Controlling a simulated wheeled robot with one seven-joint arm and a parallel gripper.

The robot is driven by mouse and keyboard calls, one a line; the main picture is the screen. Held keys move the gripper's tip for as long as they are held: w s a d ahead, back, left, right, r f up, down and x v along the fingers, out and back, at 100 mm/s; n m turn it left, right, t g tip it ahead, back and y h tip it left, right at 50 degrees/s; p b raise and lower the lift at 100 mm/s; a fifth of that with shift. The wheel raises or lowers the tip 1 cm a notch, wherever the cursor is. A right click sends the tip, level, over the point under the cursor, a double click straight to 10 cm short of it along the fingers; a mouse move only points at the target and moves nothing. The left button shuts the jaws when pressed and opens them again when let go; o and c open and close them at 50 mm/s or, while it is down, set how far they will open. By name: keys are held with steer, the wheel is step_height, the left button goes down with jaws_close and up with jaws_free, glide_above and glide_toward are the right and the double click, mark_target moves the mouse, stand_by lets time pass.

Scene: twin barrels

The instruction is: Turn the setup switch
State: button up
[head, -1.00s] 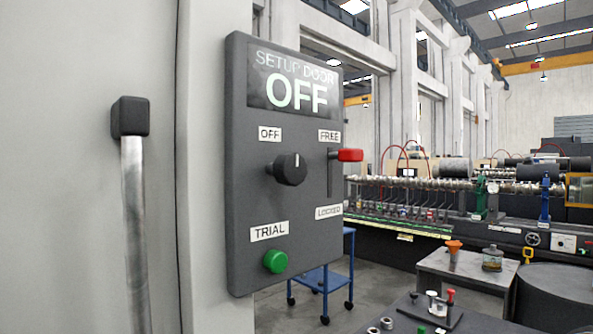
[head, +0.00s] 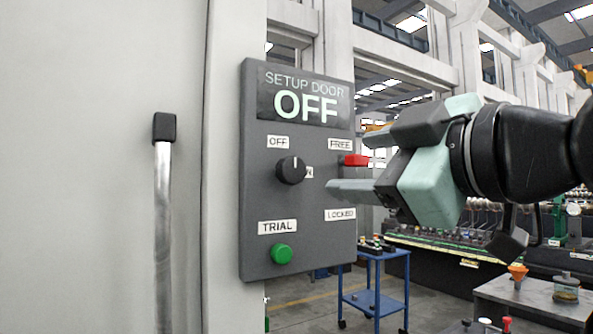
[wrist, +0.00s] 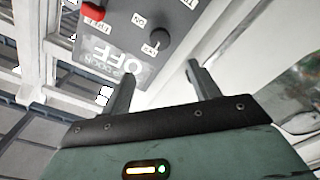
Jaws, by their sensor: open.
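The setup switch is a black rotary knob (head: 291,171) on a dark grey control panel (head: 262,205). Its white mark points up, towards the OFF label; an ON label is partly hidden at its right. The display (head: 303,99) reads SETUP DOOR OFF. My gripper (head: 345,190) is right of the knob, in front of the panel's right part, apart from the knob and empty. In the wrist view the knob (wrist: 160,36) lies beyond the two spread fingers (wrist: 158,74), whose gap is clear.
A red lever handle (head: 355,160) sits at the panel's right edge, close to my fingers, between FREE and LOCKED. A green TRIAL button (head: 281,254) is below the knob. A vertical metal handle (head: 163,230) is on the left. A blue cart (head: 376,285) stands behind.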

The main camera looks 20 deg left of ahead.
mark_target(294, 170)
steer(key=p+x, duration=0.6)
steer(key=x, duration=1)
steer(key=shift+d, duration=0.1)
steer(key=c, duration=1)
